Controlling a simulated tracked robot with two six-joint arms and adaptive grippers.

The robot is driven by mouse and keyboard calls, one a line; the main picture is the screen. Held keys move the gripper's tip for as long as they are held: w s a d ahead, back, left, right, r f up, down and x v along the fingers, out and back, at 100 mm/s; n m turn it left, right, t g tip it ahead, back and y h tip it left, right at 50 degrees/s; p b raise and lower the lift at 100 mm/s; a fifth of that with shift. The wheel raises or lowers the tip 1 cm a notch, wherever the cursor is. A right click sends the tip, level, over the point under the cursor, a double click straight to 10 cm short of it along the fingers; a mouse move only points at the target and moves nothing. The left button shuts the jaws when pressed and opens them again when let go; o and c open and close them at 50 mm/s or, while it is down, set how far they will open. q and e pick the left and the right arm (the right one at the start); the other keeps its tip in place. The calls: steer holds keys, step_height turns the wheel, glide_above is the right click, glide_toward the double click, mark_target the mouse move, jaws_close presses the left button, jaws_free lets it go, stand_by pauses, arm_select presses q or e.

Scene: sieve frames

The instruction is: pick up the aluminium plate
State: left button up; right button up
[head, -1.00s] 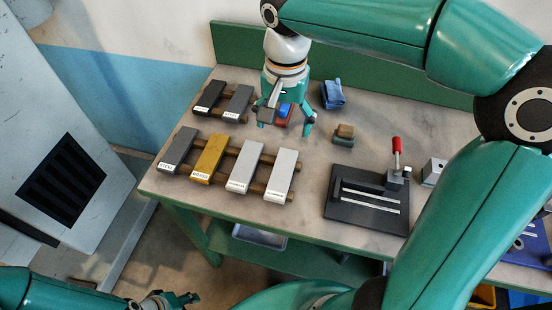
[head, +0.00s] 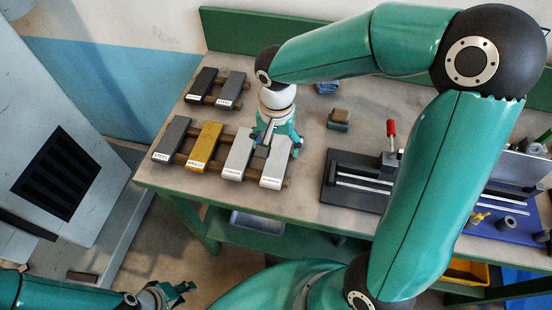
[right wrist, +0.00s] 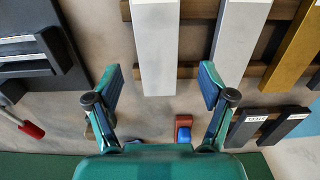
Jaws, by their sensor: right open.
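A light grey plate (head: 276,168), rightmost of the front row, lies across wooden bars; its small label seems to read aluminium. A similar light grey plate (head: 238,155) lies left of it, its label too small to read. My right gripper (head: 277,148) is open and empty over the back end of the rightmost plate. In the right wrist view, this plate (right wrist: 155,50) reaches in between the spread fingers (right wrist: 160,78), with gaps on both sides. Its height above the plate is hard to tell. My left gripper (head: 172,293) is low at the left, away from the table.
A brass plate (head: 204,146) and a dark steel plate (head: 172,139) share the front row. Two dark plates (head: 216,88) lie behind on another rack. A black fixture (head: 350,182) with a red-handled lever (head: 391,130) stands to the right. Small blocks (head: 338,119) lie behind.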

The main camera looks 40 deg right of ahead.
mark_target(277, 159)
steer(key=f, duration=0.4)
steer(key=shift+s, duration=0.25)
steer(key=c, duration=1.5)
